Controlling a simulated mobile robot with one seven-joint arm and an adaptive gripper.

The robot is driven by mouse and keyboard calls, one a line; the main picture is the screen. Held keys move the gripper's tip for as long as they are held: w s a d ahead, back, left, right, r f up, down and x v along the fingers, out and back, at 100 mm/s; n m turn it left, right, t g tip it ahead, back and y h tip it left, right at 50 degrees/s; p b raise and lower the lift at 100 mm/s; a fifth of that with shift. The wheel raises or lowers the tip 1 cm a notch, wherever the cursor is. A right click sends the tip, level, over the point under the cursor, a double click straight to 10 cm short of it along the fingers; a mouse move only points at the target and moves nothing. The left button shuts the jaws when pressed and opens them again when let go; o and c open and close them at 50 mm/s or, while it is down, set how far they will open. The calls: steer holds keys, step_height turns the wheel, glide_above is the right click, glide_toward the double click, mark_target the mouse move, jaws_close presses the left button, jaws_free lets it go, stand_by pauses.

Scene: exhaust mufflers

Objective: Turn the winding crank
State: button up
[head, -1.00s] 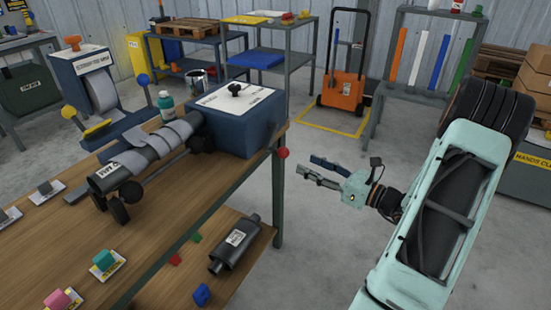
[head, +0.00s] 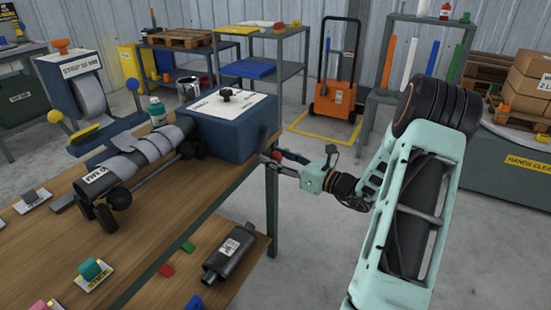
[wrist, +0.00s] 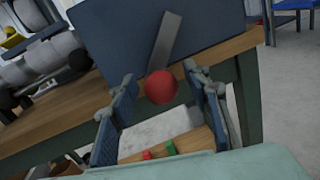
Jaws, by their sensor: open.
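The winding crank has a red ball knob (wrist: 162,87) on a flat grey arm (wrist: 168,40) at the side of a dark blue box (head: 232,132). In the wrist view the arm leans up and right from the knob. My gripper (wrist: 160,76) is open, with one blue-padded finger on each side of the knob; I see no clear contact. In the head view my gripper (head: 273,160) reaches in from the right at the bench's end, and the knob (head: 277,157) is partly hidden by the fingers.
A wrapped muffler (head: 140,160) lies on the wooden bench (head: 130,225) left of the box. A dark muffler (head: 230,250) rests on the lower shelf near a bench leg (head: 272,210). An orange cart (head: 336,98) stands behind.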

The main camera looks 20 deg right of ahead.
steer(key=shift+c, duration=0.3)
jaws_close()
steer(key=shift+s+a+r+p, duration=0.1)
steer(key=shift+a+p, duration=0.05)
steer(key=shift+p, duration=0.35)
